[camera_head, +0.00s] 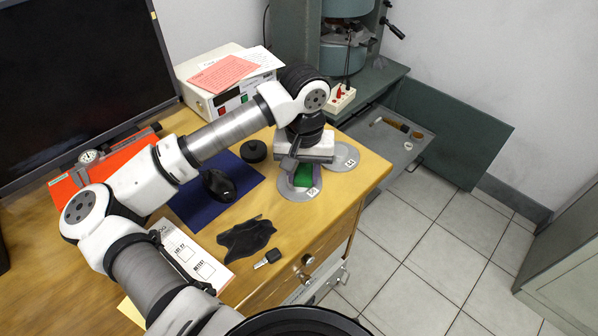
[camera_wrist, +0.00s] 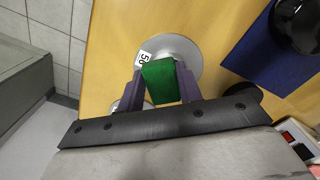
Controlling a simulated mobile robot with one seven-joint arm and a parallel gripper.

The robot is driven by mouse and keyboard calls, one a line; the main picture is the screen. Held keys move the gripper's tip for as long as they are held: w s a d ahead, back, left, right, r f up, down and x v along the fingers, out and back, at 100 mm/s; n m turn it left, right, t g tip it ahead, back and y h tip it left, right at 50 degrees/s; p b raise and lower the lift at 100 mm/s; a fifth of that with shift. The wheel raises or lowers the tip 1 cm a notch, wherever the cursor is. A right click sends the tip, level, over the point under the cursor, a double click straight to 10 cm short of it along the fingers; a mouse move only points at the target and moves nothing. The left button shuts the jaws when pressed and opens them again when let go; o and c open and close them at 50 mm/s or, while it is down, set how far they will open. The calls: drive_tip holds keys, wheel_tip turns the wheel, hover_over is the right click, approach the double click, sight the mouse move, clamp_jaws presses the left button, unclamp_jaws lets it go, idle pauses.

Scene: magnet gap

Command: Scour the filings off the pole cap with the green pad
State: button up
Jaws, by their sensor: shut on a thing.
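My gripper (camera_head: 300,172) points down over the desk's right corner, its purple fingers shut on the green pad (camera_head: 304,177). The pad also shows between the fingers in the wrist view (camera_wrist: 160,81). It is over a grey round pole cap (camera_head: 287,190) with a white tag, which reads 50 in the wrist view (camera_wrist: 186,48). I cannot tell whether the pad touches the cap. A second grey disc (camera_head: 347,160) with a tag lies just behind it, partly hidden by my gripper. Filings are too small to make out.
A dark cloth (camera_head: 245,238) and key (camera_head: 268,258) lie in front. A white instrument box (camera_head: 217,97) stands behind.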

drive_tip(key=shift+a+f+b, duration=0.1)
drive_tip(key=shift+a+b, duration=0.6)
drive_tip(key=shift+a, duration=0.2)
drive_tip(key=shift+d, duration=0.15)
drive_tip(key=shift+d+b, duration=0.35)
drive_tip(key=shift+d, duration=0.45)
